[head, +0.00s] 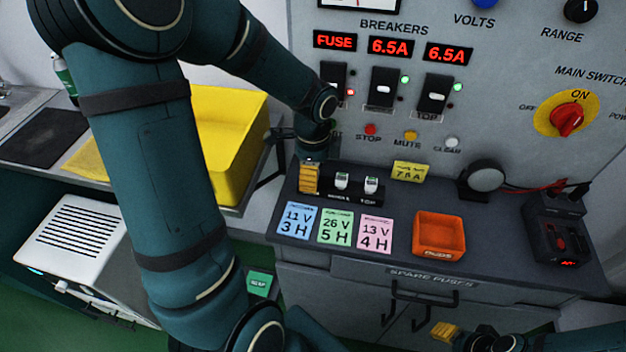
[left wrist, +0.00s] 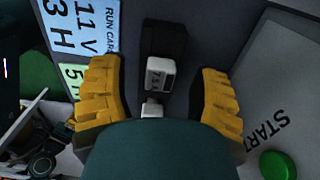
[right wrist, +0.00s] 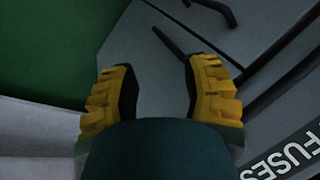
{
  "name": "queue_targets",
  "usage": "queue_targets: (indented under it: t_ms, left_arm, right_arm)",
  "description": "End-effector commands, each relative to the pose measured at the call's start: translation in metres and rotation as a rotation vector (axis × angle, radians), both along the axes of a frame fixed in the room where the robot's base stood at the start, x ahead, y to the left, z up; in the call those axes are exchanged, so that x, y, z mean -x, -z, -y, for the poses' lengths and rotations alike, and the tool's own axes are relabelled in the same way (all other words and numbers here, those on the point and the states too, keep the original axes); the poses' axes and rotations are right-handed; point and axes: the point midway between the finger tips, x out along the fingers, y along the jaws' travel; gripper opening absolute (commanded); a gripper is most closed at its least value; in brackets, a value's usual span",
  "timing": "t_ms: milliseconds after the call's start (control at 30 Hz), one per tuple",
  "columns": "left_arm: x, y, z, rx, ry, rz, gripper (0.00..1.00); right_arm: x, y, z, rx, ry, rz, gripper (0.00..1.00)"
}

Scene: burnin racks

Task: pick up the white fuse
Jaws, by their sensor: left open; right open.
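Two white fuses stand upright in a black holder (head: 352,196) on the bench: one (head: 342,181) nearer my left gripper, one (head: 371,185) to its right. My left gripper (head: 310,178) is open at the holder's left end, pointing down. In the left wrist view, a white fuse (left wrist: 160,75) marked 7.5 lies between the two open yellow fingers, with a gap on each side. A second white piece (left wrist: 152,109) shows below it, partly hidden by my gripper's body. My right gripper (head: 445,331) is open and empty, low in front of the drawers.
Blue, green and pink cards (head: 335,229) lie before the holder. An orange bin (head: 439,236) stands to the right, a yellow tag (head: 409,172) behind. The breaker panel (head: 500,110) rises at the back. A drawer handle (head: 425,292) juts out near my right gripper.

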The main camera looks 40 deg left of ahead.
Motion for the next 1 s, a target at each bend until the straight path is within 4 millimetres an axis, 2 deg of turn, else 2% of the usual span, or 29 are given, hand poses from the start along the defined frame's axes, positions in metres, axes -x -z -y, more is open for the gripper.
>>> queue_targets:
  t_ms: [67, 267, 300, 367, 400, 467, 833, 1000]
  left_arm:
    - [0.0, 0.008, 0.0, 0.001, 0.0, 0.0, 0.62]
    - [0.0, 0.007, 0.0, 0.0, 0.0, 0.001, 0.62]
    - [0.0, 0.007, 0.0, 0.0, 0.0, 0.001, 0.57]
    - [0.0, 0.007, 0.0, 0.0, 0.0, 0.001, 0.36]
    - [0.0, 0.007, 0.0, 0.0, 0.0, 0.001, 0.22]
    - [0.0, 0.007, 0.0, 0.0, 0.0, 0.001, 0.04]
    - [0.0, 0.005, 0.0, 0.0, 0.0, 0.001, 0.04]
    - [0.0, -0.016, 0.0, -0.001, -0.001, 0.004, 0.03]
  right_arm:
    - [-0.001, 0.003, 0.0, 0.0, 0.0, 0.001, 0.47]
    - [-0.001, 0.002, 0.0, 0.0, 0.001, 0.002, 0.47]
    - [-0.001, 0.002, 0.0, 0.0, 0.001, 0.002, 0.47]
    - [-0.001, 0.002, 0.0, 0.0, 0.001, 0.002, 0.47]
    - [-0.001, 0.002, 0.0, 0.0, 0.001, 0.002, 0.47]
    - [-0.001, 0.002, 0.0, 0.0, 0.001, 0.002, 0.47]
    - [0.0, 0.001, 0.0, 0.0, 0.0, 0.001, 0.47]
    - [0.001, -0.007, 0.0, 0.0, -0.001, -0.002, 0.47]
